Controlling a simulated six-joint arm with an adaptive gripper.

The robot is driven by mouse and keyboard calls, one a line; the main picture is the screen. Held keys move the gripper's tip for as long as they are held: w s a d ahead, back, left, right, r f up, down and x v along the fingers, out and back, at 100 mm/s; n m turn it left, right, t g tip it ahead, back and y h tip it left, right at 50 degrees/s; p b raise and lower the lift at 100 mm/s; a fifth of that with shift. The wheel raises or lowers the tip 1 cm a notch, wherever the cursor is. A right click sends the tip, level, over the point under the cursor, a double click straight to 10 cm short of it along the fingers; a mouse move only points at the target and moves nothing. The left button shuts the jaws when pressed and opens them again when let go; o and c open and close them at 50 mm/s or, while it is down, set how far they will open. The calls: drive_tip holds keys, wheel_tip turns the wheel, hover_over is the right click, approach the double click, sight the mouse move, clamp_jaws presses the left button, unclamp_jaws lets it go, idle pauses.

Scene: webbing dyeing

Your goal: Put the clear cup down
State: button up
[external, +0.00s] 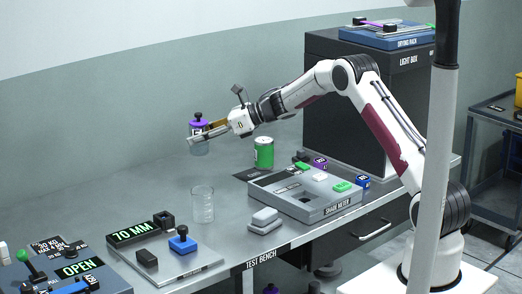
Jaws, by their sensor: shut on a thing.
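My gripper (203,134) is at the end of the outstretched arm, high above the left part of the bench. It is shut on a clear cup (199,149), held upright. A purple piece with a black knob (198,121) shows at the top of the cup; whether it is a lid or a separate thing inside is too small to tell. The fingers hide the cup's middle. Another clear glass beaker (202,204) stands upright on the bench, below the held cup and apart from it.
The test bench (130,206) is bare at its back left. A green can (263,153), a shade meter (305,194) and a light box (365,105) stand to the right.

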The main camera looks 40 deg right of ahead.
drive_tip(key=shift+s+d, duration=0.25)
drive_tip(key=shift+d, duration=0.7)
drive_tip(key=shift+s+d+f, duration=0.15)
drive_tip(key=shift+s, duration=0.15)
drive_tip(key=shift+s+a+f, duration=0.1)
drive_tip(key=shift+s+a, duration=0.1)
drive_tip(key=shift+f, duration=3.15)
drive_tip(key=shift+f, duration=1.85)
drive_tip(key=shift+f, duration=0.15)
